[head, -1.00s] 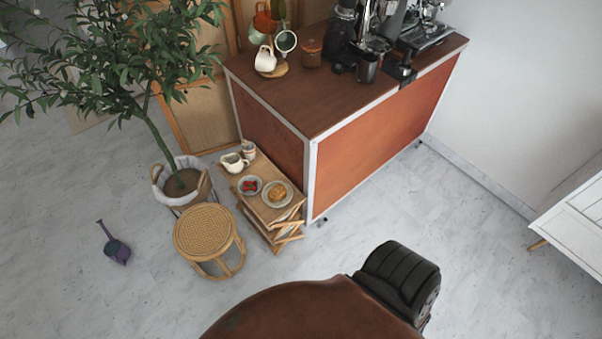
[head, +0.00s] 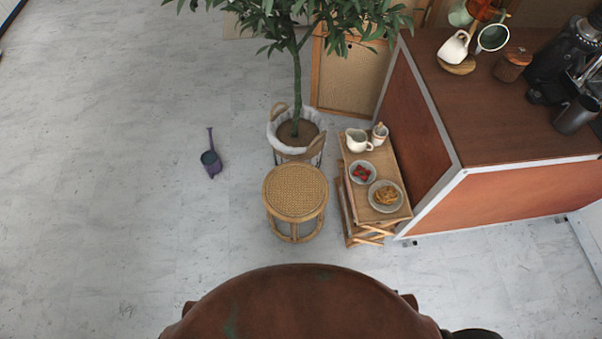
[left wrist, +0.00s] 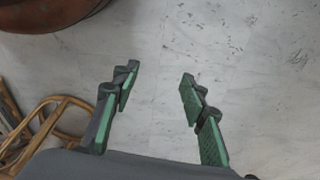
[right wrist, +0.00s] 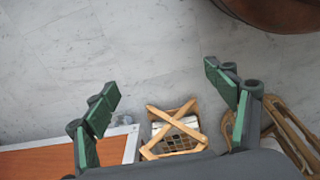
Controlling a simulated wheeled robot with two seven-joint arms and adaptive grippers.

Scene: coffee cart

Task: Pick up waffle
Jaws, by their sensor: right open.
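The waffle (head: 386,195) is golden brown and lies on a round grey plate (head: 373,201). The plate is on the front part of a small wooden side table (head: 352,143), left of the coffee cart. My left gripper (left wrist: 158,92) is open and empty above bare floor in the left wrist view. My right gripper (right wrist: 163,88) is open and empty in the right wrist view, with the crossed wooden legs of the side table (right wrist: 172,128) beyond it. Neither gripper shows in the head view. The waffle is not visible in either wrist view.
A bowl of red fruit (head: 362,172), a cream jug (head: 358,141) and a cup (head: 380,134) share the side table. A rattan stool (head: 295,192) and potted tree (head: 296,133) stand left of it. The coffee cart (head: 480,150) is right. Floor at left is open, except a watering can (head: 211,162).

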